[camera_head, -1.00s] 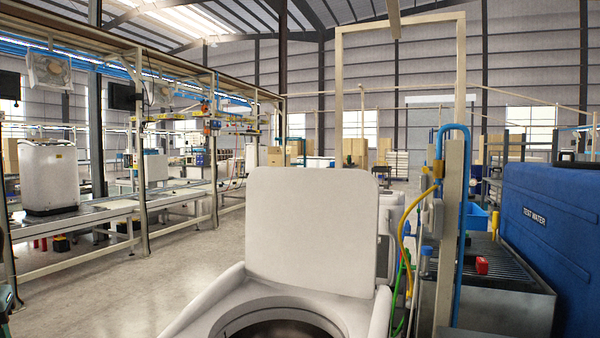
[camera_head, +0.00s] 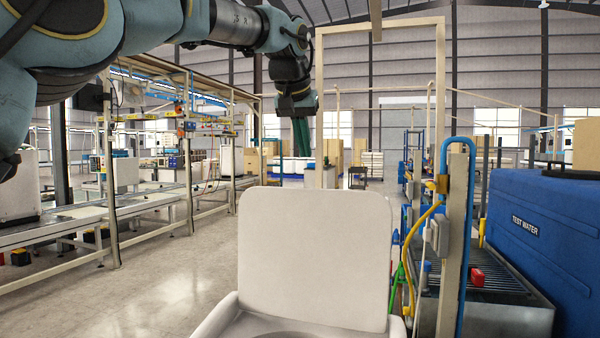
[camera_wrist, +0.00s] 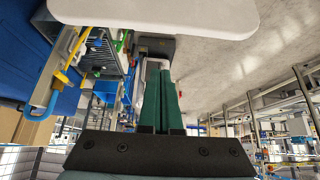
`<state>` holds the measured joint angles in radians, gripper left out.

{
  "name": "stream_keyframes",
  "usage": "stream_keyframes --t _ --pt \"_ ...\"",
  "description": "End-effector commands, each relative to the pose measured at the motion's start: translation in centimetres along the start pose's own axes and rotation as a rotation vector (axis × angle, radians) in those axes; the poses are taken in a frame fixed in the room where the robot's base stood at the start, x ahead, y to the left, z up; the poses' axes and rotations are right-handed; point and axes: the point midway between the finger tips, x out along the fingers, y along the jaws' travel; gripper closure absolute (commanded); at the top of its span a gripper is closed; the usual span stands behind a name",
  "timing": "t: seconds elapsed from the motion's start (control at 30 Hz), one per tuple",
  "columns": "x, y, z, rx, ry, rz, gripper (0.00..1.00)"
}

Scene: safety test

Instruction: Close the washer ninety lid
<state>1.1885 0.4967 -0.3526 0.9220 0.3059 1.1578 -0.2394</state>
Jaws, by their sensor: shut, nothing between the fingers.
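The washer's white lid (camera_head: 315,245) stands upright, open, at the centre bottom of the head view. Below it the white washer top (camera_head: 225,320) and part of its round opening (camera_head: 285,333) show; the rest is cut off by the frame. My gripper (camera_head: 302,152) hangs from the arm above the lid's top edge in the picture, its green fingers pointing down. The wrist view shows the fingers (camera_wrist: 166,75) pressed together and empty. The pale lid (camera_wrist: 170,14) fills the top of that view, apart from the fingertips. The exact distance to it is hard to judge.
A blue "TEST WATER" tank (camera_head: 550,240) and a roller conveyor (camera_head: 500,290) stand at the right. A post with a blue pipe (camera_head: 470,170) and yellow hose is close right of the lid. Floor (camera_head: 160,280) at the left is clear up to the assembly line.

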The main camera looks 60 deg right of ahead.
Motion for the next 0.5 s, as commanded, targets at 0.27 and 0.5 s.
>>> stream_keyframes --t 0.27,0.5 --pt "3.4 0.1 -0.1 0.001 -0.004 0.001 1.00" --pt "8.0 0.1 -0.1 0.001 -0.003 0.001 1.00"
